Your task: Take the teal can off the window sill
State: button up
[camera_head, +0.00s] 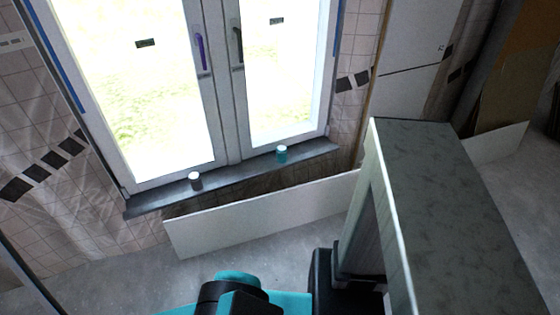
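The teal can (282,156) stands upright on the right part of the dark window sill (236,178), close to the window frame. It has a pale top. My arm shows at the bottom of the view in teal and black, below and nearer than the sill. My gripper's fingers cannot be made out, so I cannot tell where its tips are or whether they hold anything.
A dark can with a pale top (195,181) stands on the sill's left part. A white board (262,214) leans below the sill. A large grey-topped panel (455,200) fills the right side. Grey floor (120,280) is clear at lower left.

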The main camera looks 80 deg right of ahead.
aim_at(281, 149)
jog(key=u, duration=0.1)
jog(key=k, duration=0.4)
jog(key=z, duration=1.3)
jog(key=i, duration=0.55)
jog(key=u, duration=0.3)
